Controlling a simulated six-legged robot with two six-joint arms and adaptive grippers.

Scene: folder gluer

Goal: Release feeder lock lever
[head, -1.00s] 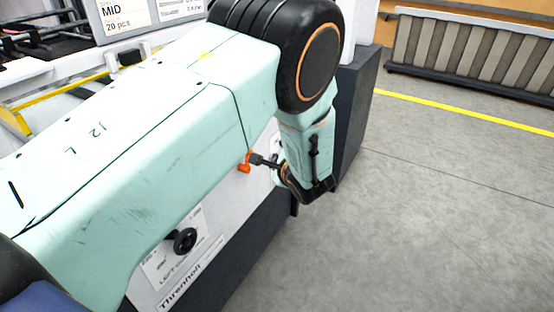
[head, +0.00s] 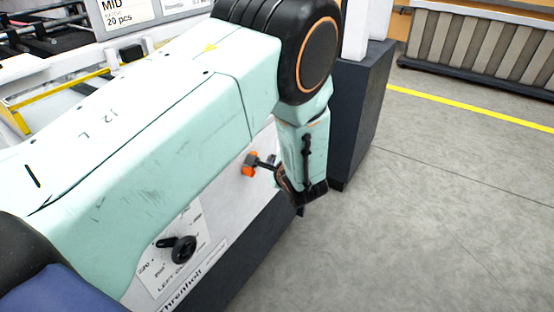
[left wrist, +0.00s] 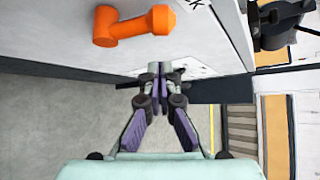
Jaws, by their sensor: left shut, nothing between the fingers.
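The orange lever (head: 249,164) sticks out from the white side panel of the machine, beside my left forearm. It shows large in the left wrist view (left wrist: 135,25), at the upper left, with a thick rounded end and a shorter stub. My left gripper (head: 292,190) hangs just right of and below the lever in the head view, partly hidden by its own wrist. In the left wrist view its fingertips (left wrist: 160,75) are together and empty, below and right of the lever, with a visible gap. My right gripper is not in view.
A dark plinth (head: 362,110) stands at the machine's corner. Grey floor (head: 440,220) to the right is clear, with a yellow line (head: 470,110) and a slatted unit (head: 480,40) behind.

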